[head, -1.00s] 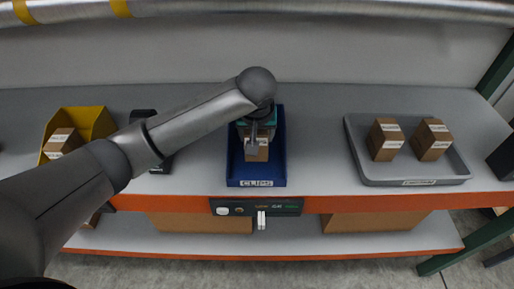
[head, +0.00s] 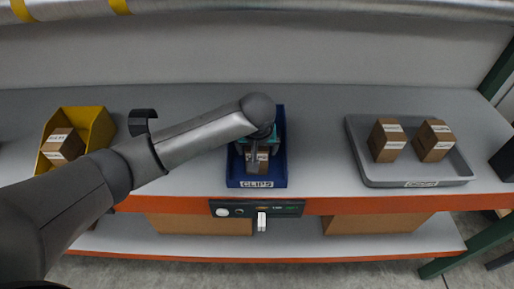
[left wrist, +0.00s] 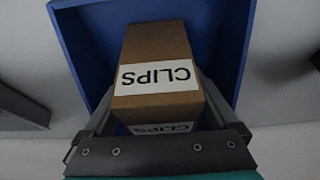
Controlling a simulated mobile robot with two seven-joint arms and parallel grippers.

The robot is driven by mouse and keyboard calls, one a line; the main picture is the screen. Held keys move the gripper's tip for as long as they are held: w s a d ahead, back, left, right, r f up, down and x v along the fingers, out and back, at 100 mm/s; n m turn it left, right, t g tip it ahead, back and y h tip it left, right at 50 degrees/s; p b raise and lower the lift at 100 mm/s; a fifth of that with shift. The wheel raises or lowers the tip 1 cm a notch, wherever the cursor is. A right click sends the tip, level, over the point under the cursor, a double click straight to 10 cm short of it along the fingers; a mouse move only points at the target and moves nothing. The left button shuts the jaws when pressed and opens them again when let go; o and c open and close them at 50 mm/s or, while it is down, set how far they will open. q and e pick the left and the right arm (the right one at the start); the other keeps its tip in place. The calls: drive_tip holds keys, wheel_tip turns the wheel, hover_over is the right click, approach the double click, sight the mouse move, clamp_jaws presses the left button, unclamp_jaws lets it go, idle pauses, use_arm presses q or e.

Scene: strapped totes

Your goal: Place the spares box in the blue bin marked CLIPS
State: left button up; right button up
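The blue bin marked CLIPS (head: 257,184) stands at the shelf's middle, its label facing me. My left gripper (head: 258,158) reaches down inside it. It is shut on a brown cardboard box (head: 263,168), one finger against each side. In the left wrist view the held box (left wrist: 158,45) carries white labels reading CLIPS, upside down in the picture; I see no word "spares" on it. The blue bin (left wrist: 85,45) surrounds it there, and my left gripper (left wrist: 157,95) shows at the bottom. Whether the box touches the bin floor is hidden. My right gripper is not in view.
A yellow bin (head: 97,125) with a brown box (head: 64,146) stands at left. A grey tray (head: 410,172) with two brown boxes (head: 386,140) stands at right. A black object (head: 143,121) is partly behind my arm. A control panel (head: 285,208) is on the shelf's front edge.

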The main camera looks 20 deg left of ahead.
use_arm(q)
drive_tip(key=shift+o, duration=0.2)
drive_tip(key=shift+r, duration=0.1)
drive_tip(key=p+v, duration=0.2)
drive_tip(key=v, duration=1)
drive_tip(key=shift+p, duration=0.3)
idle(0.9)
